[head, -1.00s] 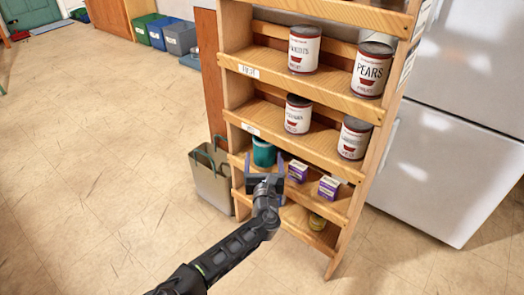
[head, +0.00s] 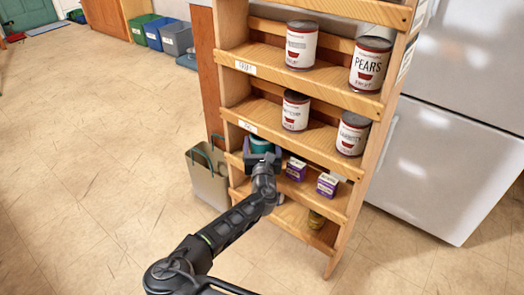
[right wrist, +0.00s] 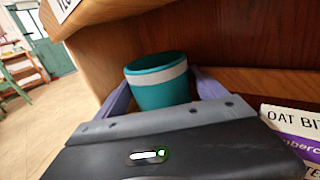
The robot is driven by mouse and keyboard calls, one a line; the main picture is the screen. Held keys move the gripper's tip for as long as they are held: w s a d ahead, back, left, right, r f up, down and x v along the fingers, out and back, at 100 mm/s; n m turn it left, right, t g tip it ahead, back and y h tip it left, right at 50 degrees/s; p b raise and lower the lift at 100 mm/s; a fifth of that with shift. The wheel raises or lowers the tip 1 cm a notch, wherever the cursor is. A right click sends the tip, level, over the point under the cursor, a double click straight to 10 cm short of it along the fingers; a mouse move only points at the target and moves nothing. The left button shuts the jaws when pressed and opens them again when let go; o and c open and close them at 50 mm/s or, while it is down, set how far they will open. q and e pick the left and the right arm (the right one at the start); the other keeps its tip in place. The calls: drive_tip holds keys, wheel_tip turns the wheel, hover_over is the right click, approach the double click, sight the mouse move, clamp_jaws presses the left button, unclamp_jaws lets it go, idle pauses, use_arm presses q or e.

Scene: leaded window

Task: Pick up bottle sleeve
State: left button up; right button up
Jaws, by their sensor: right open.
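The bottle sleeve, a teal cup-like cylinder with a white band, stands upright on a lower shelf of the wooden rack, at its left end (head: 260,143). It also shows in the right wrist view (right wrist: 158,88). My right gripper (head: 263,157) is open in front of the sleeve. In the right wrist view its two purplish fingers reach along either side of the sleeve, and the sleeve's lower part is hidden behind the gripper body. I cannot tell whether the fingers touch it. My left gripper is not in view.
Purple-and-white boxes (head: 327,185) stand right of the sleeve on the same shelf. The wooden rack (head: 300,137) has a shelf with cans (head: 295,111) close above. A beige bin (head: 208,178) stands on the floor at left; a fridge (head: 440,150) is at right.

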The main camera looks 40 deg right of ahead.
drive_tip(key=shift+w+d, duration=0.25)
drive_tip(key=shift+w, duration=0.05)
idle(0.4)
drive_tip(key=c, duration=1.1)
drive_tip(key=shift+r, duration=0.1)
drive_tip(key=shift+c, duration=0.2)
drive_tip(key=shift+r+p, duration=0.45)
drive_tip(key=shift+r, duration=0.3)
drive_tip(key=r+p+v, duration=0.2)
drive_tip(key=v, duration=1.6)
drive_tip(key=shift+p, duration=0.3)
